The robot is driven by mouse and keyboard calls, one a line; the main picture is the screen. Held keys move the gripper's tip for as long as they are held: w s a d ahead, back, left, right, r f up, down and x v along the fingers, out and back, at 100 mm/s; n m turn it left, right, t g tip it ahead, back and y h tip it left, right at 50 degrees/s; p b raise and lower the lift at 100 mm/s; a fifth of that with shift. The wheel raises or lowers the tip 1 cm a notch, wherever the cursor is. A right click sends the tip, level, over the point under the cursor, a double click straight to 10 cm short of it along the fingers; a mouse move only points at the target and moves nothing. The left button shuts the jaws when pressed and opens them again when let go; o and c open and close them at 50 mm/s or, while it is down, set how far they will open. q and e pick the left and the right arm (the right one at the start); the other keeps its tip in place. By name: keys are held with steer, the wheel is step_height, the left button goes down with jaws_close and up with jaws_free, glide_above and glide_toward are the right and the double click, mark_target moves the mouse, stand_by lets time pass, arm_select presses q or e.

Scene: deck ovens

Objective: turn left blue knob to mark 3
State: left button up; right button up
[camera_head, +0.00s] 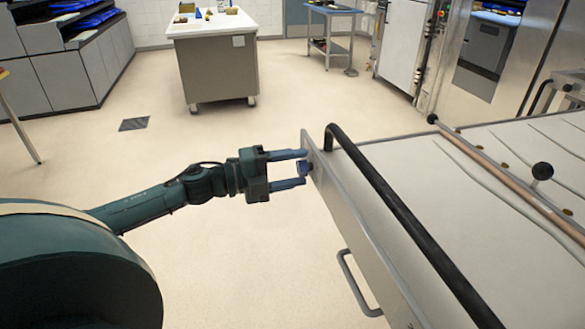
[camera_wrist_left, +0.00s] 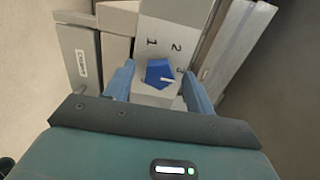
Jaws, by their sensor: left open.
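The blue knob (camera_wrist_left: 160,71) sits on a pale block on a grey panel, in the left wrist view. The digits 1 (camera_wrist_left: 152,43), 2 (camera_wrist_left: 176,47) and a partly hidden 3 (camera_wrist_left: 180,70) run around it. A white line on the knob points right, just below the 3; I cannot tell if it lines up exactly. My left gripper (camera_wrist_left: 159,82) is open, with one blue finger on each side of the knob and gaps between. In the head view my left gripper (camera_head: 304,169) reaches the panel's near-left end, and the knob is small between the fingertips. My right gripper is out of view.
A black rail (camera_head: 400,212) runs along the appliance's top edge, and a grey handle (camera_head: 352,283) sticks out below. A black ball knob (camera_head: 542,171) stands on top. A white worktable (camera_head: 211,25) stands at the back.

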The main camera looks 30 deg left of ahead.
arm_select(q)
steer(key=shift+s+a+f, duration=0.15)
steer(key=shift+s+a, duration=0.3)
steer(key=shift+s, duration=0.05)
steer(key=v, duration=1.1)
steer(key=shift+s+a, duration=0.25)
steer(key=shift+s, duration=0.1)
